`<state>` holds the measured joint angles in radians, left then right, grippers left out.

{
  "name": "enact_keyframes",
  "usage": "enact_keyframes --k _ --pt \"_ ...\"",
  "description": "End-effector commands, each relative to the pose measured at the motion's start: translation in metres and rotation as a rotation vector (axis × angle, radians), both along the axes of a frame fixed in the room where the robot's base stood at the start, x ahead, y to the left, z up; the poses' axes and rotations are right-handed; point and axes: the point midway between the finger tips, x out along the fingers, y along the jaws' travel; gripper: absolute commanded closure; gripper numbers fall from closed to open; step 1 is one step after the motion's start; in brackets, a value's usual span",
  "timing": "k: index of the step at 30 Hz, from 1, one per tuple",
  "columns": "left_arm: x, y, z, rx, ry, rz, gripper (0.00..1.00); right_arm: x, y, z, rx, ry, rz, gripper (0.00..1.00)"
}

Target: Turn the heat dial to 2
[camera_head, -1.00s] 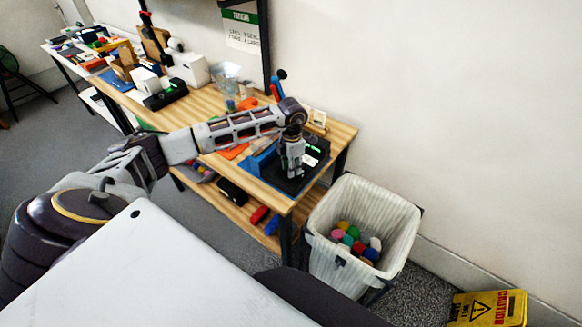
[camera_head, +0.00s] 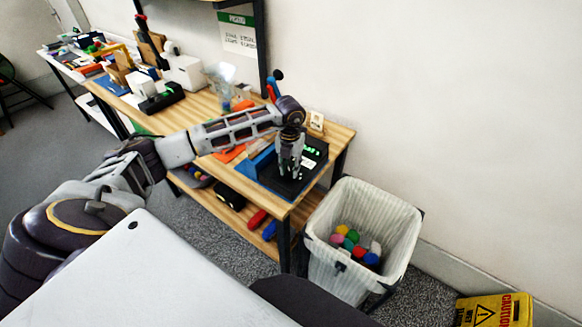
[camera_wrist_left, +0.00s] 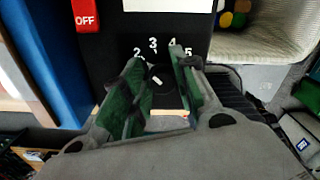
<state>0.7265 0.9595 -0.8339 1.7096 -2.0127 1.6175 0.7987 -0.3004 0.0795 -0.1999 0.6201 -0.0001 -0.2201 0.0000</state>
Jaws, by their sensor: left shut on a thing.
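The heat dial (camera_wrist_left: 168,98) is a dark round knob on a black panel (camera_wrist_left: 116,42), with a short white mark on its top. White numerals from 2 to 5 show along its far side in the left wrist view. I cannot tell surely which numeral the mark points at. My left gripper (camera_wrist_left: 158,68) is shut on the dial, one green-padded finger on each side. In the head view my left gripper (camera_head: 290,176) points down at the black device (camera_head: 312,152) at the table's near right end. The gripper hides the dial there. My right gripper is not in view.
A red OFF piece (camera_wrist_left: 87,14) sits on the panel, left of the dial. A blue block (camera_head: 257,160) stands beside the device. A lined bin (camera_head: 403,225) with several coloured balls stands right of the wooden table (camera_head: 335,140). A yellow caution sign (camera_head: 492,310) is on the floor.

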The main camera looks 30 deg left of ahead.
Motion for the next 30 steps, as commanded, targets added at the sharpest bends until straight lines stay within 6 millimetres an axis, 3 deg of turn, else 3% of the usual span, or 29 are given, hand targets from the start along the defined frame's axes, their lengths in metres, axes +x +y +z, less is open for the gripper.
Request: enact_keyframes --k 1,21,30 --pt "0.0004 0.0063 -0.0020 0.011 0.001 0.042 0.95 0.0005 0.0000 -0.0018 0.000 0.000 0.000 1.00" --pt "-0.0029 0.0035 -0.0063 0.009 0.009 0.546 0.95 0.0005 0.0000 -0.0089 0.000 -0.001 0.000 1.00" --pt "-0.0038 0.0023 -0.0073 0.008 0.012 0.692 0.94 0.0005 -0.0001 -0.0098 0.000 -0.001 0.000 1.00"
